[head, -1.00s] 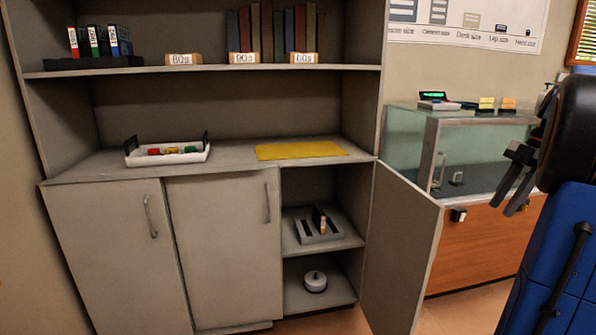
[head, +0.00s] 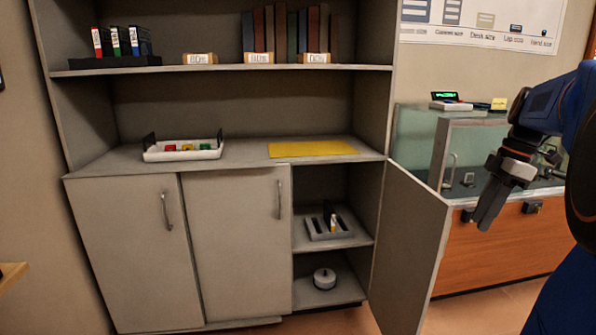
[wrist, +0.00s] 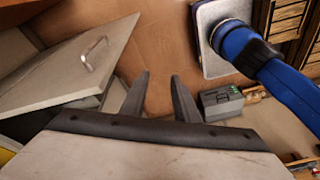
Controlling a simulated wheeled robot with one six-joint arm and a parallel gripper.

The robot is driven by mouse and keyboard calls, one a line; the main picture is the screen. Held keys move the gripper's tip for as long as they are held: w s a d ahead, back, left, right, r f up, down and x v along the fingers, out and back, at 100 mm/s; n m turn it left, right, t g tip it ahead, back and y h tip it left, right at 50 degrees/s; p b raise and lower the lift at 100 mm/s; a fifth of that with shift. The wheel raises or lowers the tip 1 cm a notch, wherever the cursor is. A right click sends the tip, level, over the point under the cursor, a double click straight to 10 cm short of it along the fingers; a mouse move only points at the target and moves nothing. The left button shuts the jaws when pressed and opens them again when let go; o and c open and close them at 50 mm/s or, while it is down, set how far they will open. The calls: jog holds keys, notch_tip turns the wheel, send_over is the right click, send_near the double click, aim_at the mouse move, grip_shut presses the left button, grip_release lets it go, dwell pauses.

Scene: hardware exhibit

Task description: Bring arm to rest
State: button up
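My gripper (head: 485,205) hangs in the air at the right of the head view, in front of the glass display case and to the right of the open cabinet door. In the wrist view my gripper (wrist: 160,95) has its two dark fingers apart, with nothing between them but the floor beyond. My blue arm comes in from the right edge of the head view.
A grey cabinet's open door (head: 410,245) stands left of my gripper. A glass case (head: 465,140) on a wooden base is behind. On the cabinet are a white tray (head: 183,155) and a yellow mat (head: 312,149); a slotted holder (head: 330,235) sits inside.

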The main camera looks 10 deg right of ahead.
jog(key=s+a+f+m+t+h, duration=0.1)
jog(key=s+a+f+m, duration=0.2)
jog(key=a, duration=0.5)
jog(key=s+a+f+m+t+h, duration=0.1)
jog(key=s+a+f+m, duration=0.2)
jog(key=a, duration=0.5)
jog(key=s+a+f+m+t, duration=0.2)
jog(key=s+a+f+m, duration=0.4)
jog(key=s+a+f, duration=0.2)
jog(key=shift+a+f+m+h, duration=0.15)
jog(key=shift+f+m+h, duration=0.15)
jog(key=shift+f+h, duration=0.15)
